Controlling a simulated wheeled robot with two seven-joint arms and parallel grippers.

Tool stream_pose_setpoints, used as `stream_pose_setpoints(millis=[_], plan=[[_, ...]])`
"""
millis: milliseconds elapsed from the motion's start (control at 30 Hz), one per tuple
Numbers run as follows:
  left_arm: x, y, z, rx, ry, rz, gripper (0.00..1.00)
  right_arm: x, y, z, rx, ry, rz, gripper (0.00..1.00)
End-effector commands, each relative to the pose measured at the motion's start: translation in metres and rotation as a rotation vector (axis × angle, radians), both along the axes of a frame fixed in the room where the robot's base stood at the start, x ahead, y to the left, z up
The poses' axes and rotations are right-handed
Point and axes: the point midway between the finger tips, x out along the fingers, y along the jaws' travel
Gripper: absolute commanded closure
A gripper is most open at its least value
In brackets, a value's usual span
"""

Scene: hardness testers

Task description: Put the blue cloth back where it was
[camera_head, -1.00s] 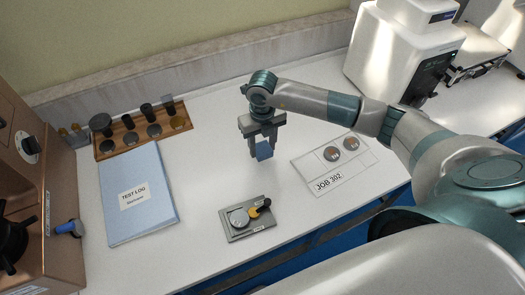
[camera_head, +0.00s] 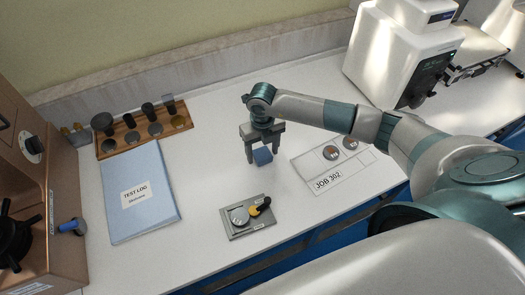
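The blue cloth (camera_head: 263,157) is a small blue square on the white bench, left of the JOB 302 card. My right gripper (camera_head: 265,154) is directly above and around it, pointing down. Its two fingers are spread, with a gap between each finger and the cloth. The top edge of the cloth is partly hidden by the gripper. My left gripper is out of view.
The JOB 302 card (camera_head: 318,178) with two round samples lies to the right. A grey tray (camera_head: 236,232) with a yellow-and-black tool is in front. A blue TEST LOG folder (camera_head: 150,215) and a wooden rack (camera_head: 112,148) are left. A white tester (camera_head: 390,60) stands back right.

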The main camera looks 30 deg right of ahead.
Motion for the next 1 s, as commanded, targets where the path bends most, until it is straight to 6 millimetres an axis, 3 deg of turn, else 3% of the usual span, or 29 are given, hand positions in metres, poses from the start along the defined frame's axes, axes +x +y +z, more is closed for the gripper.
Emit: stream_pose_setpoints(millis=[367, 1000], plan=[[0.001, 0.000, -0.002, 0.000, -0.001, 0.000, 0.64, 0.001, 0.000, 0.009, 0.001, -0.002, -0.001, 0.38], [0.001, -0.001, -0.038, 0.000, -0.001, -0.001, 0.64, 0.001, 0.000, 0.109, 0.001, -0.003, 0.001, 0.38]])
